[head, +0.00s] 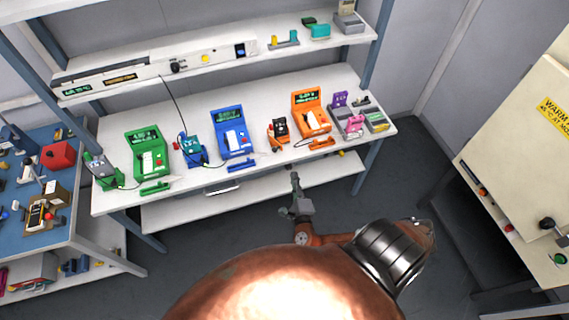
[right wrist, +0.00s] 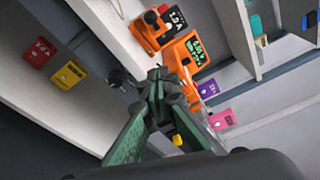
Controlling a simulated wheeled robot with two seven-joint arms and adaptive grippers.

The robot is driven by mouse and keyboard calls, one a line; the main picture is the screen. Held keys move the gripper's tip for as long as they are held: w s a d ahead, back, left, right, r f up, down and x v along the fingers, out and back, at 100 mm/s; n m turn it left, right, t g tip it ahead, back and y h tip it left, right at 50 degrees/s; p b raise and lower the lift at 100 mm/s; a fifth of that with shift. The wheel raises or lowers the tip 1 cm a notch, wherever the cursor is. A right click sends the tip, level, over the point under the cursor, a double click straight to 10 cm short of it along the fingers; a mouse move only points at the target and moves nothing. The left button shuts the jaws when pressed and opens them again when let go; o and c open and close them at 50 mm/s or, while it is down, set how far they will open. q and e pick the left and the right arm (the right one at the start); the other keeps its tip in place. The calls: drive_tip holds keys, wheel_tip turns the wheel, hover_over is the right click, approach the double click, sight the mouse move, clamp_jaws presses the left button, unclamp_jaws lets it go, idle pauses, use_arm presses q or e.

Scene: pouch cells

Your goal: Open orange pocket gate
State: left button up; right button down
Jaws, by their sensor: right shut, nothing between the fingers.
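The orange device (head: 307,99) stands on the middle shelf, right of centre, with a lit green display and a white panel on its sloped face. An orange bar (head: 322,144) lies along its front near the shelf edge; I cannot tell whether this is the gate or how far it is open. My right gripper (head: 295,178) is shut and empty, in front of and below the shelf edge, apart from the bar. In the right wrist view the shut green fingers (right wrist: 159,76) point toward the orange device (right wrist: 178,53), partly covering it. My left gripper is out of view.
A small orange-and-black unit (head: 279,130) stands left of the orange device. A pink holder (head: 352,124) and a purple holder (head: 340,99) are to its right. Blue (head: 231,119) and green (head: 147,138) devices stand farther left. A lower shelf (head: 258,196) runs beneath.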

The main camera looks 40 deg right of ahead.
sight(280, 148)
drive_tip(key=x, duration=0.9)
drive_tip(key=shift+w+d+r, duration=0.1)
drive_tip(key=shift+w, duration=0.1)
drive_tip(key=shift+w+a+r, duration=0.25)
drive_tip(key=shift+w+a, duration=0.35)
drive_tip(key=shift+w, duration=0.15)
drive_tip(key=shift+w+a+r, duration=0.25)
drive_tip(key=shift+w+a, duration=0.3)
drive_tip(key=shift+w, duration=0.25)
